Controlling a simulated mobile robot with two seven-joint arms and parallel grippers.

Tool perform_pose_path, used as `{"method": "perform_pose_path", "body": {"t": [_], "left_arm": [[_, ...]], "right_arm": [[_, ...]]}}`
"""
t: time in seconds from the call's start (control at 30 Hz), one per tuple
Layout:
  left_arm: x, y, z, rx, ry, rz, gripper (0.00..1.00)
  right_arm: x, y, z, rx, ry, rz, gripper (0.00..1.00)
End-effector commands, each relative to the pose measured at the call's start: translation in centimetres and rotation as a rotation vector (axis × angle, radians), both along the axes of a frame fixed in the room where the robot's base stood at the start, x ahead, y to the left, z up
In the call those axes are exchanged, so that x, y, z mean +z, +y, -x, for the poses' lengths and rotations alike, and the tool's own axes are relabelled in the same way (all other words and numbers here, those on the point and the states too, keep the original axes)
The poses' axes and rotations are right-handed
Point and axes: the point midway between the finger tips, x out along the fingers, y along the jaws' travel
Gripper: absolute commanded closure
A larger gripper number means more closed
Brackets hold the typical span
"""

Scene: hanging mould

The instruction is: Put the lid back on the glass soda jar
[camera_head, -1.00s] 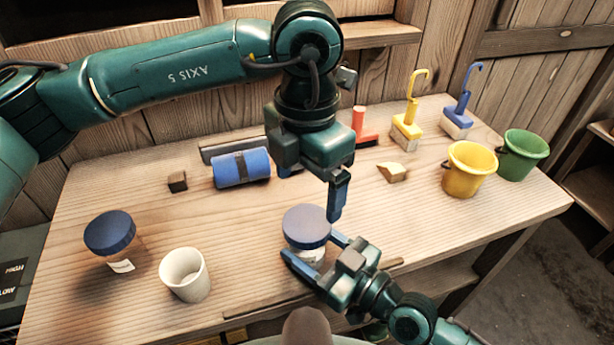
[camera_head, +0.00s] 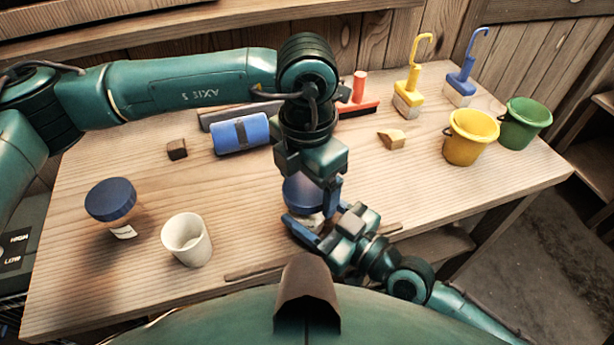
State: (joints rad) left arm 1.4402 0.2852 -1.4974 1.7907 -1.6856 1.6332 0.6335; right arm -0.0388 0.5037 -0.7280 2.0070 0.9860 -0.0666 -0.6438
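A glass jar (camera_head: 308,222) with pale contents stands mid-table near the front edge. A blue lid (camera_head: 299,190) sits at its top, partly hidden by my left gripper. My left gripper (camera_head: 318,190) points down from above, with one blue finger at the lid's right side. Its other finger is hidden, so its grip on the lid is unclear. My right gripper (camera_head: 322,224) comes from the front right, with its blue fingers on either side of the jar's body, seemingly closed on it.
A white cup (camera_head: 187,241) stands left of the middle jar. A blue roller (camera_head: 241,134), a small dark block (camera_head: 177,149) and a tan wedge (camera_head: 391,139) lie behind. Yellow (camera_head: 470,140) and green (camera_head: 524,124) buckets stand at right. The table between wedge and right gripper is clear.

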Motion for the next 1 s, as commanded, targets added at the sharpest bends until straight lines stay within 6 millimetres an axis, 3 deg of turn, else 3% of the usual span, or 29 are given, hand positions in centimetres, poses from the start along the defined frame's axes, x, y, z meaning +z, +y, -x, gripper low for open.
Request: {"method": "perform_pose_path", "body": {"t": [0.5,0.67,0.9,1.0], "left_arm": [[0.05,-0.01,-0.01,0.000,0.000,0.000,0.59],[0.06,-0.01,-0.01,-0.090,-0.001,-0.001,0.59],[0.07,-0.02,-0.01,-0.467,-0.001,0.000,0.59],[0.06,-0.02,-0.01,-0.453,-0.001,0.001,0.59]], "right_arm": [[-0.07,0.00,0.01,0.000,0.001,0.002,1.00],[-0.07,0.00,0.01,0.000,0.001,0.002,1.00],[-0.07,0.00,0.01,0.000,0.001,0.002,1.00],[-0.07,0.00,0.01,0.000,0.001,0.002,1.00]]}}
